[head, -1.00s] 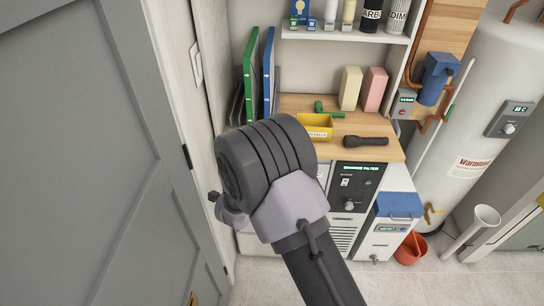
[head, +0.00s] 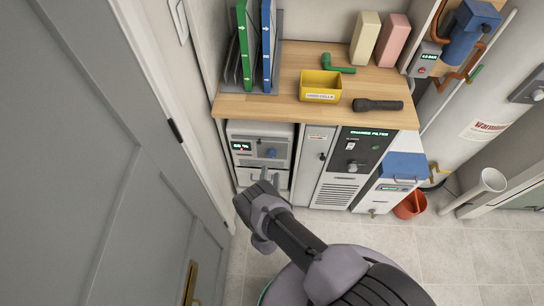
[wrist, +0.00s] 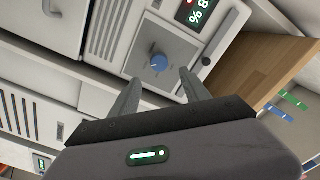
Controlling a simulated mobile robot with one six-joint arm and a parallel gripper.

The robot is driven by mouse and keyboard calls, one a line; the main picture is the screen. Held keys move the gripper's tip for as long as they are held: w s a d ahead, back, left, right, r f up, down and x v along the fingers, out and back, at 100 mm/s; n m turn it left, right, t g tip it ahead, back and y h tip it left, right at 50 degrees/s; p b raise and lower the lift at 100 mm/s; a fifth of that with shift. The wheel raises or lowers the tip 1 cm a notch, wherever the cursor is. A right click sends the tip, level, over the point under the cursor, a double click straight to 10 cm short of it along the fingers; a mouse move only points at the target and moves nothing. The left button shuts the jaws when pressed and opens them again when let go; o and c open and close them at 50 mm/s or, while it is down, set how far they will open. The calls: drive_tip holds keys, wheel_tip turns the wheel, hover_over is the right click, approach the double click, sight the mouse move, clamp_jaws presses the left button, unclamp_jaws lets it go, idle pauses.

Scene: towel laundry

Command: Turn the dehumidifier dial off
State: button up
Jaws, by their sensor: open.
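The dehumidifier (head: 245,132) is the light grey unit at the left under the wooden counter, with a green percent display. Its blue dial (head: 270,153) sits right of the display. In the wrist view the blue dial (wrist: 159,63) is on a grey plate, just beyond and between my fingertips. My gripper (head: 270,174) is open and empty, in front of the dehumidifier and slightly below the dial in the head view. In the wrist view my gripper (wrist: 160,78) has its two fingers apart, one on each side of the dial's line. I cannot tell whether they touch anything.
A black control panel (head: 368,147) with its own knob stands to the right. A blue-topped unit (head: 404,166) and red bucket (head: 410,206) are further right. The counter (head: 290,108) overhangs above. A grey door (head: 80,150) is close on the left.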

sight(272, 156)
drive_tip(key=w+b, duration=0.1)
drive_tip(key=w, duration=0.2)
drive_tip(key=w+b, duration=0.2)
drive_tip(key=w, duration=0.2)
drive_tip(key=shift+w+d+f, duration=0.1)
drive_tip(key=shift+f, duration=0.1)
drive_tip(key=shift+w+r, duration=0.15)
drive_tip(key=shift+w, duration=0.25)
clamp_jaws()
